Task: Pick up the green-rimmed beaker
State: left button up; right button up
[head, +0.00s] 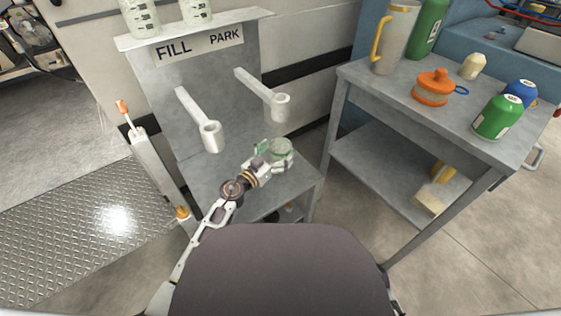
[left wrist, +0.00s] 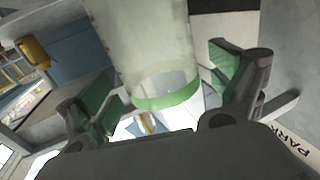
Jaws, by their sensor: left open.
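The green-rimmed beaker (head: 280,153) stands on the lower grey shelf below the FILL and PARK sign. In the left wrist view the translucent beaker (left wrist: 145,50) shows large, with its green rim (left wrist: 168,97) towards the gripper. My left gripper (head: 265,150) is close beside the beaker in the head view. In the left wrist view my left gripper (left wrist: 165,85) is open, with one green-padded finger on each side of the beaker and gaps between pads and wall. My right gripper is not in view.
Two white spouts (head: 210,135) (head: 279,105) project above the shelf. Marked beakers (head: 141,17) stand on the top ledge. The grey table (head: 400,95) at right holds a jug (head: 395,38), an orange pot (head: 433,88) and green bottles (head: 497,117).

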pick_arm(q)
jog(key=shift+b+x, duration=0.3)
jog(key=shift+x, duration=0.7)
jog(key=shift+w, duration=0.15)
jog(key=shift+c, duration=0.2)
jog(key=c, duration=1.4)
jog(key=shift+r, duration=0.1)
